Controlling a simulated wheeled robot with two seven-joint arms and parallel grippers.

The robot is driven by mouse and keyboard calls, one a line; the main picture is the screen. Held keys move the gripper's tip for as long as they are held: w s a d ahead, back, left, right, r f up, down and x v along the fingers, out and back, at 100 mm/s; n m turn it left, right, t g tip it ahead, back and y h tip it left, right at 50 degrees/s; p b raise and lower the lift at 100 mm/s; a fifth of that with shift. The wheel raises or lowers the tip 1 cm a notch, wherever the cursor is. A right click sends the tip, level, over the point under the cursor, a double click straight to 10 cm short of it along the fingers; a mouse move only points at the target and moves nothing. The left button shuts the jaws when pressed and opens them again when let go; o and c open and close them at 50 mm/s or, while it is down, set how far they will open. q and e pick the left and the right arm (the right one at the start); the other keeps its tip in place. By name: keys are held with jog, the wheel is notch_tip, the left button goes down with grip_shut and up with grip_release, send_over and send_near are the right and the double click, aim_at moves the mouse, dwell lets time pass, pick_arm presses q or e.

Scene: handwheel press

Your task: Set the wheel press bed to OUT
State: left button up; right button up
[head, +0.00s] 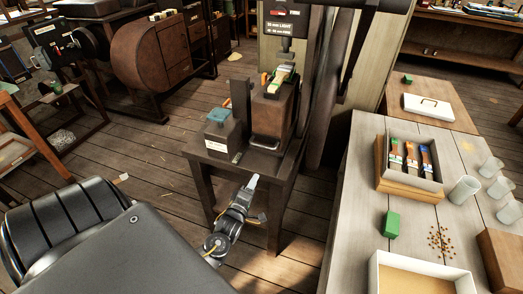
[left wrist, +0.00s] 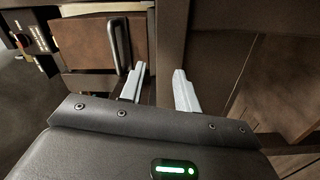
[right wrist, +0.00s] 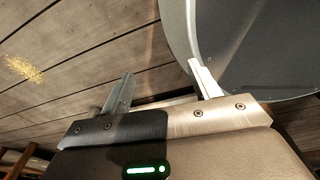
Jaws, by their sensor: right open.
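The press (head: 283,22) stands on a dark wooden stand (head: 200,160) in the middle of the head view. A brown block (head: 270,112), seemingly its bed, has a dark bar handle low on its front. The block (left wrist: 85,85) and handle (left wrist: 118,45) show larger in the left wrist view. My left gripper (head: 253,180) is in front of the stand; its fingers (left wrist: 160,80) are apart and empty, with the handle just beyond the left one. My right gripper (right wrist: 160,78) is open and empty over the floor. I cannot read the bed's setting.
A dark box with a teal top (head: 219,116) stands left of the block. Plank floor is open left of the stand.

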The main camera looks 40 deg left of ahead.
aim_at(262, 146)
pick_arm(q)
notch_tip(262, 146, up, 7)
jog(key=a+n+t+y, duration=0.1)
jog(key=n+t, duration=0.1)
jog(key=n, duration=0.1)
jog(key=x, duration=0.3)
jog(key=p+x, duration=0.1)
jog(key=x, duration=0.7)
jog(key=shift+w+a+f+p, duration=0.1)
jog(key=shift+w+f+p, duration=0.15)
jog(key=shift+f+p, duration=0.1)
pick_arm(e)
jog(key=shift+s+r, duration=0.6)
jog(key=shift+s, duration=0.3)
pick_arm(q)
grip_shut()
